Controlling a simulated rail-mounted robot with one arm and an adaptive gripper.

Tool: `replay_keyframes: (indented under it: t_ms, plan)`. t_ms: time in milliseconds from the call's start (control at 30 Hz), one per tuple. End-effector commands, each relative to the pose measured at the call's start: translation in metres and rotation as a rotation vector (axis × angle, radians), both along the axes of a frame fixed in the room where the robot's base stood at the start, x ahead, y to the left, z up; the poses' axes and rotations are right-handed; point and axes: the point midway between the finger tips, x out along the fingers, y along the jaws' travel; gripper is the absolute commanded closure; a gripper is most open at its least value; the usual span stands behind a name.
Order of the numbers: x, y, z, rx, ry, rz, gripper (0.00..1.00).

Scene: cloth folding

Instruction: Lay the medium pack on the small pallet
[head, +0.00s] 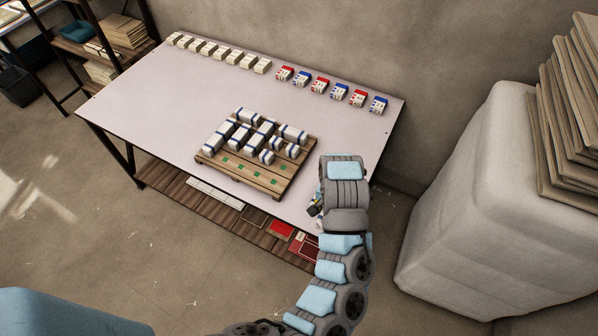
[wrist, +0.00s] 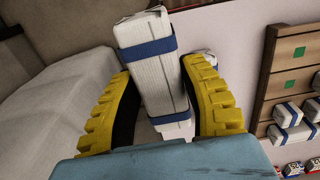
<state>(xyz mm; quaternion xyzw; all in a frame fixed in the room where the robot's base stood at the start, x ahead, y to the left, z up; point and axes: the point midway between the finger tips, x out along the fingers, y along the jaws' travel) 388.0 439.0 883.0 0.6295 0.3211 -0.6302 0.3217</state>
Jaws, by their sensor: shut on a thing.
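My gripper (wrist: 158,75) has two yellow ribbed fingers shut on a white pack with blue bands (wrist: 150,40), seen in the wrist view. The pack stands lengthwise between the fingers and sticks out beyond them. In the head view, my gripper (head: 316,207) is at the table's near right edge, right of the small pallet; my arm hides most of it and the held pack. The wooden pallet (head: 268,187) carries several white, blue-banded packs at its back; its front strip is bare with green squares. The pallet also shows at the right of the wrist view (wrist: 287,84).
Several cream packs (head: 220,53) and a row of small red and blue boxes (head: 320,85) line the table's (head: 140,105) back edge. Another white, blue-banded item (wrist: 208,56) shows partly behind the right finger. A large wrapped block (head: 480,190) stands right of the table.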

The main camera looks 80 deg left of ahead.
Motion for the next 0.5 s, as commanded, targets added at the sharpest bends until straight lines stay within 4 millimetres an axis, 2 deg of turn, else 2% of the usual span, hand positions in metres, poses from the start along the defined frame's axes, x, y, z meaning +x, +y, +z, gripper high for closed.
replay_keyframes:
  t_ms: [133,233,367,500]
  plan:
    - [-0.008,0.008,0.004,0.004,0.002,-0.002,0.94]
    - [-0.021,0.021,0.009,0.009,0.004,-0.007,0.94]
    - [-0.048,0.044,0.016,0.015,0.007,-0.015,0.94]
    - [-0.083,0.066,0.022,0.015,0.010,-0.024,0.94]
